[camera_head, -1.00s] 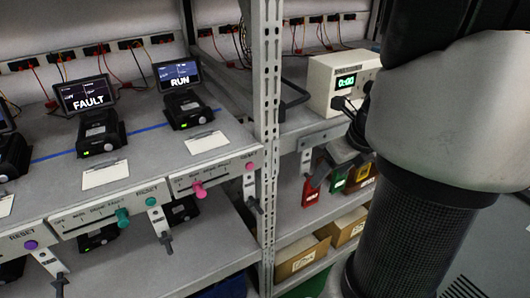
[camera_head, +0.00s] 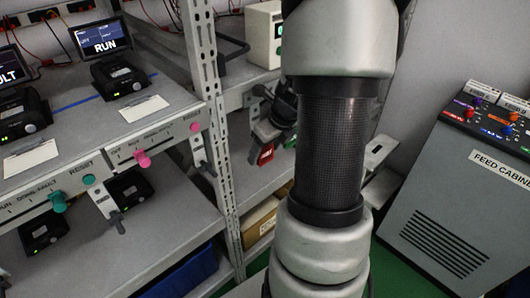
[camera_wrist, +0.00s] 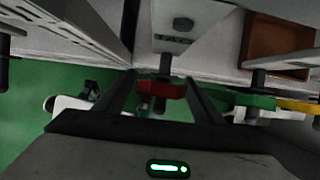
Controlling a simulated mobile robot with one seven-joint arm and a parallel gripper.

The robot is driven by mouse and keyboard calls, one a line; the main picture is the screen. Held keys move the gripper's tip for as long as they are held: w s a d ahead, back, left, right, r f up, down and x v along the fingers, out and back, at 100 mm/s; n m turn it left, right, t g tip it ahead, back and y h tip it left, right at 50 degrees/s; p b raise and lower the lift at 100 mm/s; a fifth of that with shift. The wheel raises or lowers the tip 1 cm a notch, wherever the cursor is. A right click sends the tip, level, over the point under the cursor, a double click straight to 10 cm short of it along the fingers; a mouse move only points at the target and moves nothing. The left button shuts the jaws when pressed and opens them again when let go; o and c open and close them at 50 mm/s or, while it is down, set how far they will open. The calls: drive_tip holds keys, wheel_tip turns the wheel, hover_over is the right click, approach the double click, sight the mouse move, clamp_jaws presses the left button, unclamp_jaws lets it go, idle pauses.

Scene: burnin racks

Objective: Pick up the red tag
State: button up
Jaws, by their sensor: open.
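The red tag (camera_head: 265,154) hangs at the front of the shelf right of the metal post, in the head view. In the wrist view the red tag (camera_wrist: 163,89) hangs on a dark peg, between the two dark fingers of my gripper (camera_wrist: 161,80). The fingers are apart, one on each side of the tag; I cannot tell whether either touches it. A green tag (camera_wrist: 254,101) and a yellow tag (camera_wrist: 299,106) hang to its right. In the head view my arm hides much of that area.
Rack shelves at left hold black devices with screens, one reading RUN (camera_head: 100,37). Pink (camera_head: 142,158) and teal (camera_head: 57,202) knobs stick out of the front rail. A grey feed cabinet (camera_head: 455,190) stands at right. A brown box (camera_wrist: 275,45) is near the tags.

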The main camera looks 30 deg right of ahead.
drive_tip(key=c, duration=1.1)
drive_tip(key=shift+r, duration=0.1)
drive_tip(key=shift+r+p, duration=0.45)
drive_tip(key=shift+r, duration=0.15)
drive_tip(key=s+d, duration=0.2)
drive_tip(key=s, duration=1.5)
drive_tip(key=shift+s+d+r+p, duration=0.25)
drive_tip(key=shift+s+r+p, duration=0.05)
drive_tip(key=shift+s+r, duration=0.15)
drive_tip(key=shift+r, duration=0.15)
